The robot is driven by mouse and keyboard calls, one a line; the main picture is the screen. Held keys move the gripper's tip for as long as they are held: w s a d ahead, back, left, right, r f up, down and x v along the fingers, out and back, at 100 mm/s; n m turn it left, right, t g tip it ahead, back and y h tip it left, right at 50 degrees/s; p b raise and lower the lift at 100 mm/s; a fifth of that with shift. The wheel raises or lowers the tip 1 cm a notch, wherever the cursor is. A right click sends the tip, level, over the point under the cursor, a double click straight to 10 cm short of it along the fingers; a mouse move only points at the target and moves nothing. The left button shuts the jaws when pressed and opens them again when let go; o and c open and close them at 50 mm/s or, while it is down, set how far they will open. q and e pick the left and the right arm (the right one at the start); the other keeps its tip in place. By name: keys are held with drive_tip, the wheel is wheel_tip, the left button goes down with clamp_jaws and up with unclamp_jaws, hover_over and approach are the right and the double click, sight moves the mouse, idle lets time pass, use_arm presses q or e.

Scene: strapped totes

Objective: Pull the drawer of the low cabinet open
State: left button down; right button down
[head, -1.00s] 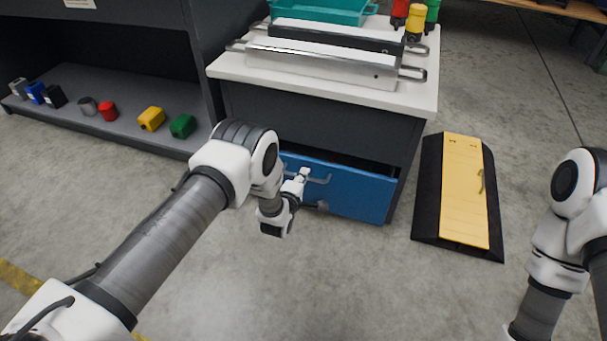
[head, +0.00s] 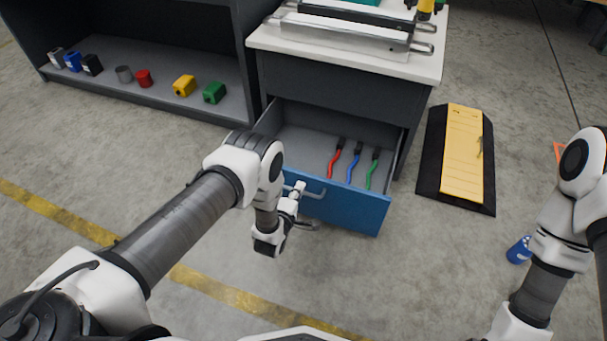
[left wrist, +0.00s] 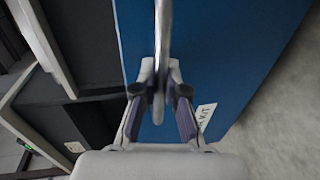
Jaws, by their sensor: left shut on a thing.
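The low cabinet (head: 345,95) has a white top and dark body. Its blue drawer (head: 350,212) stands well open, and I see into it. A red, a blue and a green-handled tool lie inside on the grey bottom. My left gripper (head: 300,190) is shut on the drawer's metal handle (head: 318,193) at the front. In the left wrist view the fingers (left wrist: 160,95) close around the handle bar (left wrist: 162,40), with the blue drawer front (left wrist: 225,50) behind. Of my right arm only links show at the right edge; its gripper is out of view.
A dark shelf (head: 150,95) with several small coloured containers stands at the left. A black and yellow ramp (head: 463,150) lies right of the cabinet. A blue can (head: 518,250) is on the floor near my right arm. Floor before the drawer is clear.

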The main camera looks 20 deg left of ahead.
use_arm(q)
drive_tip(key=shift+f+p+v, duration=0.15)
drive_tip(key=shift+p+v, duration=0.15)
drive_tip(key=shift+v, duration=0.4)
drive_tip(key=shift+f+p+v, duration=0.15)
drive_tip(key=shift+p+v, duration=0.1)
drive_tip(key=shift+v, duration=0.4)
drive_tip(key=shift+s, duration=0.1)
drive_tip(key=c, duration=1.2)
unclamp_jaws()
drive_tip(key=shift+d, duration=0.1)
drive_tip(key=v, duration=1.2)
